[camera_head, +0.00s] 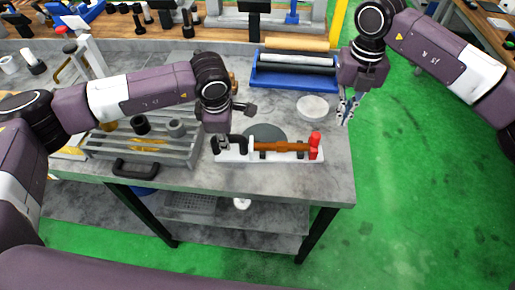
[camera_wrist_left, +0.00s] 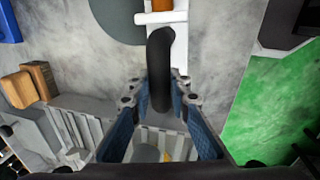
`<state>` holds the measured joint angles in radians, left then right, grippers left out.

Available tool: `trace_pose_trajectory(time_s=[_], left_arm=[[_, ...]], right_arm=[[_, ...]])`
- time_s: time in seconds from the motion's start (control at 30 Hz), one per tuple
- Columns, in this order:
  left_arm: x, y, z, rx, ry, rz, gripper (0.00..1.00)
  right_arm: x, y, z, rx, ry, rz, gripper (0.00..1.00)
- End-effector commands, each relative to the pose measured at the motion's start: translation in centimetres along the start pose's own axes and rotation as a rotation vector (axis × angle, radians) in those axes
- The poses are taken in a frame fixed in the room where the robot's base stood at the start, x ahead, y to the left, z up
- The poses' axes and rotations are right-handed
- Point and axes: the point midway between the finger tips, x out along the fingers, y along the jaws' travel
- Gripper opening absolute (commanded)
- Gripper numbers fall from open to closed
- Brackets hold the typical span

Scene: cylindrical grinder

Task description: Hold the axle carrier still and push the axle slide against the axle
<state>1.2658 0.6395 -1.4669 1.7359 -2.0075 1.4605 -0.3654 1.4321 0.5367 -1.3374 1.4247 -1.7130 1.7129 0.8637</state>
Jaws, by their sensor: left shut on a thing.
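The axle carrier (camera_head: 232,157) is a white base lying on the grey table near its front edge. A black curved handle (camera_wrist_left: 160,60) stands at its left end. The orange-brown axle (camera_head: 283,146) lies along the carrier. The red axle slide (camera_head: 315,146) is at the right end, close to the axle; I cannot tell whether they touch. My left gripper (camera_wrist_left: 160,95) is shut on the black handle, one finger on each side. My right gripper (camera_head: 346,112) is apart from the carrier, above and right of the slide, beyond the table's right edge. Its finger gap is too small to judge.
A grey slatted tray (camera_head: 190,150) with a black handle stands left of the carrier. A blue holder (camera_head: 265,80) with rollers and a white disc (camera_head: 313,107) are behind it. Green floor (camera_head: 420,200) is open to the right of the table.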

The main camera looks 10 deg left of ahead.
Motion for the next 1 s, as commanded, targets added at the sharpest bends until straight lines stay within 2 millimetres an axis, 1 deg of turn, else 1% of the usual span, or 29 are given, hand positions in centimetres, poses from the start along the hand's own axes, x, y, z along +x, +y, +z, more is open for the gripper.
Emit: trace_pose_trajectory(time_s=[0.03, 0.2, 0.47, 0.57, 0.67, 1.0], left_arm=[[-0.1, 0.1, 0.0, -0.001, 0.000, 0.002, 0.18], [0.0, 0.1, 0.0, 0.000, 0.000, 0.001, 0.37], [0.0, 0.0, 0.0, 0.000, 0.000, 0.000, 0.38], [-0.5, 0.1, 0.0, 0.000, -0.001, 0.001, 0.38], [-1.7, 0.1, 0.1, 0.001, -0.002, 0.002, 0.38], [-8.7, 0.1, 0.0, 0.001, -0.001, 0.004, 0.38]], right_arm=[[0.0, 0.0, 0.0, 0.000, 0.000, 0.000, 0.00], [0.0, 0.0, 0.0, 0.000, 0.000, 0.000, 0.00], [0.0, 0.0, 0.0, 0.000, -0.001, 0.000, 0.00], [0.0, 0.0, 0.0, 0.000, -0.001, 0.000, 0.00], [0.0, 0.0, 0.0, 0.000, 0.000, 0.000, 0.00], [0.0, 0.0, 0.0, 0.000, -0.001, 0.000, 0.00]])
